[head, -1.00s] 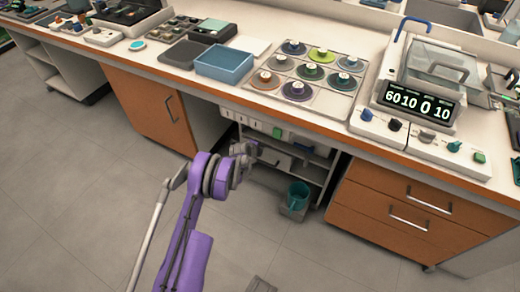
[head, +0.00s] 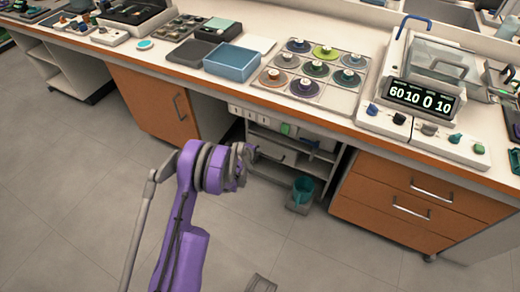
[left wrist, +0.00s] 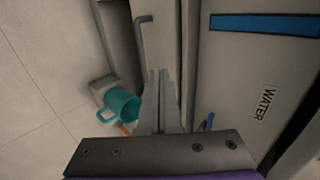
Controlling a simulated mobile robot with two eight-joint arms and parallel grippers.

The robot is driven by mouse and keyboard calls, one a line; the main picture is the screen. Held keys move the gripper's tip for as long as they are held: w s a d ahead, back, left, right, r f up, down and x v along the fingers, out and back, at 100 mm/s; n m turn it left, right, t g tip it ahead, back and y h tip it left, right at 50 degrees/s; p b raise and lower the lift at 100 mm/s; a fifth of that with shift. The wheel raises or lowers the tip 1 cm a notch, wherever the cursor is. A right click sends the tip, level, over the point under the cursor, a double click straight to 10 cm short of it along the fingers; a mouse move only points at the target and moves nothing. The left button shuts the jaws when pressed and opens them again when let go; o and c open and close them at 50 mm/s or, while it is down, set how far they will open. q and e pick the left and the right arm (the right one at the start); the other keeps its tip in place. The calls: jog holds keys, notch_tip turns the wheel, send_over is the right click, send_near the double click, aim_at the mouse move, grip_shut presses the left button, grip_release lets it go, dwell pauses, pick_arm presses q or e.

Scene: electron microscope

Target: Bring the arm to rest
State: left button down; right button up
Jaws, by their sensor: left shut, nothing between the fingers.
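My left arm (head: 183,240), purple with grey joints, reaches up from the bottom of the head view. It is bent in front of the bench and stays below the worktop. My left gripper (head: 249,153) is mostly hidden behind its own wrist, in front of the open shelf under the bench. In the left wrist view the two grey fingers (left wrist: 160,100) lie together, shut with nothing between them. My right gripper is not in view.
The bench (head: 230,92) runs across the back, with an orange drawer cabinet (head: 400,205) at right. A teal bucket (head: 303,190) stands near the shelf; it also shows in the left wrist view (left wrist: 121,106). The floor (head: 70,190) at left is clear.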

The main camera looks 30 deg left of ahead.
pick_arm(q)
jog(key=shift+v, duration=0.8)
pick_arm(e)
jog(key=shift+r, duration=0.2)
pick_arm(q)
jog(key=s+d+r+n+g+h, duration=0.1)
jog(key=s+d+r+n, duration=0.3)
jog(key=s+d+r, duration=0.35)
jog(key=s+d+r+n+g, duration=0.1)
jog(key=s+d+r+n, duration=0.3)
jog(key=d+r, duration=0.55)
jog(key=s+d+r+n+g, duration=0.1)
jog(key=s+d+r+n, duration=0.15)
jog(key=s, duration=0.55)
jog(key=s+d+r+n+g, duration=0.1)
jog(key=s+n, duration=0.2)
jog(key=s, duration=0.5)
jog(key=s+d+r+n+g, duration=0.1)
jog(key=s+d+n, duration=0.15)
jog(key=s, duration=0.55)
notch_tip(320, 180, up, 23)
jog(key=w+t+p, duration=0.1)
jog(key=p, duration=1.9)
jog(key=shift+a+r+n, duration=0.15)
jog(key=shift+r+n, duration=0.05)
jog(key=shift+n, duration=0.2)
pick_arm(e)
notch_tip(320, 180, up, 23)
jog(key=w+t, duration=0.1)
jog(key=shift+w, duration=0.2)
